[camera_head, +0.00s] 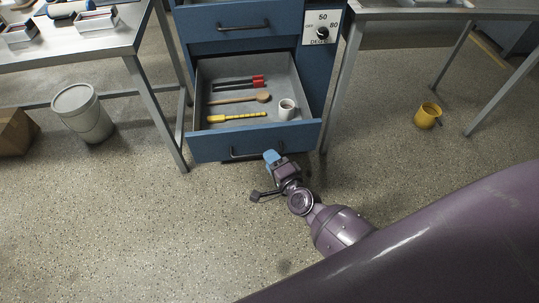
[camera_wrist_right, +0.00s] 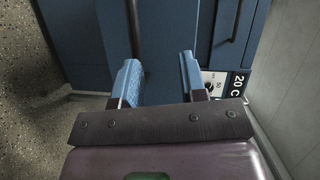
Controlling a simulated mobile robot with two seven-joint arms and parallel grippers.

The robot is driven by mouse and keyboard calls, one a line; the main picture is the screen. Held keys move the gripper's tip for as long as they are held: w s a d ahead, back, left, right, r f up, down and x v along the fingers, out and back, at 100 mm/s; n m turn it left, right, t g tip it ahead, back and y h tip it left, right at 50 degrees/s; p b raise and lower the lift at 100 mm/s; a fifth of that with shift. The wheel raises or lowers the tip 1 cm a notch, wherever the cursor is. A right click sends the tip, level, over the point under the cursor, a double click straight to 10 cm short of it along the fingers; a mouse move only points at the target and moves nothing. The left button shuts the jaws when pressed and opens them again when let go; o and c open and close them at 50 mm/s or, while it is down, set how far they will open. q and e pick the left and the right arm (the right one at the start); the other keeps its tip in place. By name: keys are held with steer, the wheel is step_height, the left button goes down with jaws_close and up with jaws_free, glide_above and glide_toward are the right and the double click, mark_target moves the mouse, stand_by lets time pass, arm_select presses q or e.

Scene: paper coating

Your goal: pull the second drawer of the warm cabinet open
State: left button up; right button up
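The blue warm cabinet (camera_head: 325,75) stands at the top middle of the head view, with a temperature dial (camera_head: 321,34). A lower drawer (camera_head: 203,148) is pulled out, its grey inside showing. A closed drawer front with a handle (camera_head: 229,27) is above it. My right gripper (camera_head: 272,158) is in front of the open drawer's face, by the right end of its handle (camera_head: 246,154). In the wrist view, my right gripper (camera_wrist_right: 158,68) has its blue fingers apart with nothing clearly between them. A dark handle bar (camera_wrist_right: 134,25) lies just beyond the left finger. My left gripper is not in view.
The open drawer holds a white mug (camera_head: 287,109), a yellow tool (camera_head: 237,118), a wooden spoon (camera_head: 240,99) and red-ended tools (camera_head: 258,81). A bin (camera_head: 82,113) is at left, a yellow mug (camera_head: 428,115) at right. Metal tables flank the cabinet. Floor in front is clear.

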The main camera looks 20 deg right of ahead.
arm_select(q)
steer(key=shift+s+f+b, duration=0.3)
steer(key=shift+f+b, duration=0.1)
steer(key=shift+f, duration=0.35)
arm_select(e)
steer(key=s+f, duration=0.1)
steer(key=s, duration=0.5)
steer(key=shift+s+d+f, duration=0.2)
steer(key=shift+s+d, duration=0.1)
steer(key=shift+d, duration=0.05)
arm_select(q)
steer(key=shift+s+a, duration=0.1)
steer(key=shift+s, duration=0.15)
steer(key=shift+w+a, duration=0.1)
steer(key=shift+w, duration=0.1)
